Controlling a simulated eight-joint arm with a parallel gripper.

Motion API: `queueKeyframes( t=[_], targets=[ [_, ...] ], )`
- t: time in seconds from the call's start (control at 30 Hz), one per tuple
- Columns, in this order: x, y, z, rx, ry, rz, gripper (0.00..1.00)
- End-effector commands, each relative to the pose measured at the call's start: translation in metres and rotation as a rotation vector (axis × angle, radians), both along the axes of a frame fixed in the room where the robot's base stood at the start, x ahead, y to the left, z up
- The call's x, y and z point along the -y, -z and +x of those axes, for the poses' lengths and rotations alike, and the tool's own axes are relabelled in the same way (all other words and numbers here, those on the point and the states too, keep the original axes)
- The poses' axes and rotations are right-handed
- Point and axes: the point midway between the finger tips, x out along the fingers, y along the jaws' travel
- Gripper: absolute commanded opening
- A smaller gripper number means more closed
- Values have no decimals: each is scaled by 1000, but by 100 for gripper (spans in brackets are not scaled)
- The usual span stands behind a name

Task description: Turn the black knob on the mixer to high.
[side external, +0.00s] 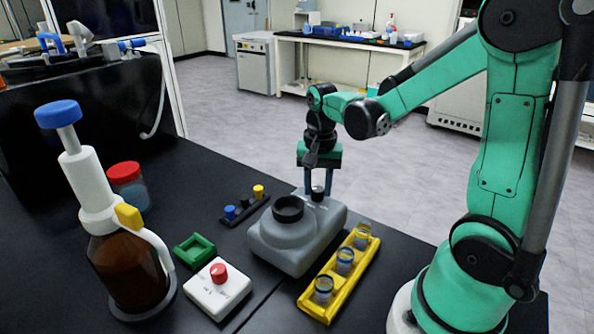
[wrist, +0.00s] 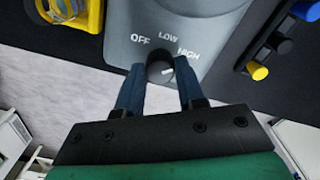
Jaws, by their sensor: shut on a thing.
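The grey mixer (side external: 285,240) stands on the black bench, with a dark round cup seat on top. Its black knob (side external: 317,193) is at the far right end of the body and also shows in the wrist view (wrist: 158,72). OFF, LOW and HIGH are printed around the knob. Its short white mark points right and slightly up, toward the HIGH side. My gripper (side external: 315,184) points down with its blue fingers on either side of the knob, shut on it. In the wrist view the fingers partly hide the knob's sides.
A yellow rack (side external: 322,304) with glass vials stands close to the mixer's right.

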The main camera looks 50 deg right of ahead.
Motion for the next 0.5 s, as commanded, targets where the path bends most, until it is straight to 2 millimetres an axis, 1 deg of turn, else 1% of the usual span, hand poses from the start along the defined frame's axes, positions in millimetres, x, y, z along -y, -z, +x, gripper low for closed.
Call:
queueKeyframes(
  t=[0.2,0.5],
  targets=[
    [0,0,0,0,118,0,0],
    [0,0,0,0,191,0,0]
  ],
)
